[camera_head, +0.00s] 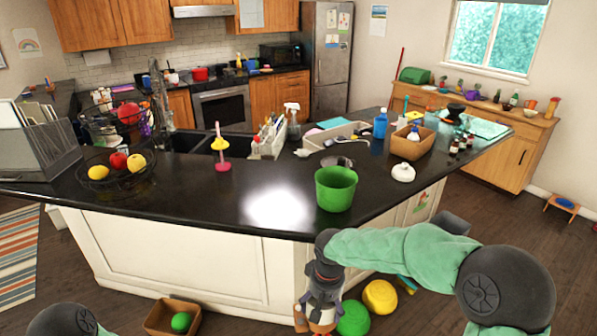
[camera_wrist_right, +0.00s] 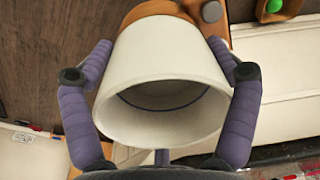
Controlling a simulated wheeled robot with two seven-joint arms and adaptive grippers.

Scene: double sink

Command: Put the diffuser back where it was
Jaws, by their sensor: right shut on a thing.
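My right gripper (camera_head: 322,312) is low in front of the island's corner, below the counter top. In the right wrist view its two purple fingers (camera_wrist_right: 158,85) are shut on either side of a white, cup-like thing (camera_wrist_right: 160,55) with a wide rim and a blue ring inside. Part of this white thing shows under the gripper in the head view (camera_head: 322,317). I cannot tell if it is the diffuser. A small white rounded thing (camera_head: 403,171) with a knob-like top stands on the counter, right of the green bucket (camera_head: 336,188). My left gripper is out of view.
The black counter (camera_head: 200,198) is clear near its front left. A pink-and-yellow plunger-like thing (camera_head: 221,150), a grey tray (camera_head: 330,140) and a brown box (camera_head: 417,140) stand farther back.

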